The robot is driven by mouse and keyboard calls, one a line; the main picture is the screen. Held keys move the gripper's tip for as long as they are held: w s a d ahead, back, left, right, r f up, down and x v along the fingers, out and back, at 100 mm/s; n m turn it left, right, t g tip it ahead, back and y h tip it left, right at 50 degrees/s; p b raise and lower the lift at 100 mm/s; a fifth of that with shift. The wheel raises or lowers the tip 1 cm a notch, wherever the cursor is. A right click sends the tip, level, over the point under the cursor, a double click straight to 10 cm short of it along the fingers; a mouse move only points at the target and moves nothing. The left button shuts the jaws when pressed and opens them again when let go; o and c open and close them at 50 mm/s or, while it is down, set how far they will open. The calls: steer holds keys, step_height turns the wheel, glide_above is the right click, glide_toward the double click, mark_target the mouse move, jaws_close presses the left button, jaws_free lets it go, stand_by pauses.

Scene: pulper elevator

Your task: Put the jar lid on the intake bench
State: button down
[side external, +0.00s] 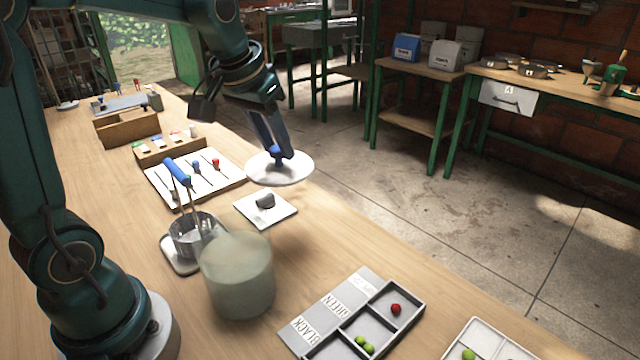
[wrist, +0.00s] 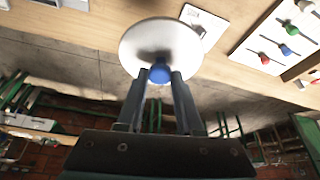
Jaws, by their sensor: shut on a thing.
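The jar lid (side external: 296,171) is a pale white disc with a blue knob. My gripper (side external: 279,152) is shut on the knob and holds the lid above the bench's right edge, just beyond a small white tile. In the wrist view the lid (wrist: 160,40) hangs with its blue knob between my two fingers (wrist: 160,75). A cloudy greenish jar (side external: 238,278) stands on the wooden bench nearer the camera, apart from the lid. Which surface is the intake bench is not clear from any label that I can read.
A white tile (side external: 285,215) with a dark piece, a metal pot (side external: 185,240) with upright tools and a white tool tray (side external: 165,187) are near. A labelled sorting tray (side external: 382,335) holds red and green balls. Green-legged benches (side external: 418,78) stand across the floor.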

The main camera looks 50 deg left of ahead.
mark_target(263, 158)
steer(key=shift+n+y, duration=0.3)
steer(key=shift+n, duration=0.5)
steer(key=a+f, duration=0.3)
steer(key=shift+s+a+f, duration=0.2)
steer(key=shift+s+a, duration=0.1)
steer(key=shift+a, duration=0.05)
steer(key=shift+w+d+f, duration=0.85)
steer(key=shift+d+f, duration=0.8)
steer(key=shift+f, duration=0.15)
steer(key=shift+w+d+f, duration=0.9)
steer(key=shift+d+f, duration=0.8)
steer(key=shift+f, duration=0.15)
steer(key=shift+w+d+f, duration=0.85)
steer(key=shift+d+f, duration=0.8)
steer(key=shift+f, duration=0.15)
steer(key=c, duration=0.6)
jaws_free()
steer(key=shift+f, duration=0.15)
steer(key=shift+o, duration=0.2)
